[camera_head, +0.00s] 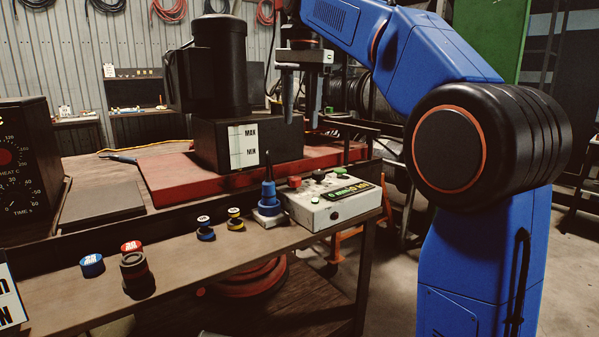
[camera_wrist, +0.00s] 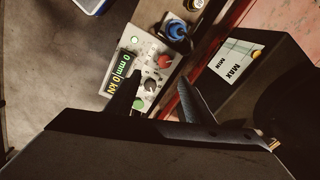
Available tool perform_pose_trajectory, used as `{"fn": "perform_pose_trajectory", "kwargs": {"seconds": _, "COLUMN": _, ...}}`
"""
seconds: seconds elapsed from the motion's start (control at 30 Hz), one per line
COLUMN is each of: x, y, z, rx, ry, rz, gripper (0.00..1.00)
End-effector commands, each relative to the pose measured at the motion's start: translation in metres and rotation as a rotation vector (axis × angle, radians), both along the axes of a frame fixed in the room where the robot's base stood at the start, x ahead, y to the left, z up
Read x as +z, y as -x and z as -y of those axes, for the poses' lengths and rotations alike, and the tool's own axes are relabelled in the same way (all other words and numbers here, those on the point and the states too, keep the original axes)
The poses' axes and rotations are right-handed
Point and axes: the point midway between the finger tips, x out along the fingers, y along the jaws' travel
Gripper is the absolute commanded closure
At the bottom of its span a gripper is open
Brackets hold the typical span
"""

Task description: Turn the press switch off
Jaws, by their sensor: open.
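The press control box (camera_head: 330,212) is pale grey and sits at the right end of the bench. Its top carries a red button (camera_head: 295,182), a black knob (camera_head: 318,175) and a green button (camera_head: 341,169). I cannot tell which of these is the press switch. A display (camera_head: 350,193) reads 0 mm and 0 kN. My gripper (camera_head: 301,112) hangs above and behind the box, fingers pointing down, open and empty. In the wrist view the box (camera_wrist: 147,45) lies beyond my fingers (camera_wrist: 160,82); one finger overlaps the box's image near the knob (camera_wrist: 151,85).
A black press block with a MAX/MIN label (camera_head: 243,146) stands on a red plate (camera_head: 165,183) behind the box. A blue fitting (camera_head: 268,200) stands left of the box. Several small coloured caps and a dark stacked piece (camera_head: 136,275) lie along the bench front (camera_head: 215,262).

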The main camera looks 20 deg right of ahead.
Motion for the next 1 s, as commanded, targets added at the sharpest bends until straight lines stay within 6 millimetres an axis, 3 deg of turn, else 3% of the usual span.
{"fn": "perform_pose_trajectory", "kwargs": {"seconds": 0.23, "x": 0.013, "y": -0.019, "z": -0.007, "rx": -0.066, "ry": -0.003, "rz": -0.027, "gripper": 0.52}}
{"fn": "perform_pose_trajectory", "kwargs": {"seconds": 0.43, "x": 0.003, "y": -0.02, "z": -0.007, "rx": -0.071, "ry": -0.003, "rz": -0.032, "gripper": 0.52}}
{"fn": "perform_pose_trajectory", "kwargs": {"seconds": 1.0, "x": -0.091, "y": -0.023, "z": -0.01, "rx": -0.07, "ry": -0.002, "rz": -0.033, "gripper": 0.52}}
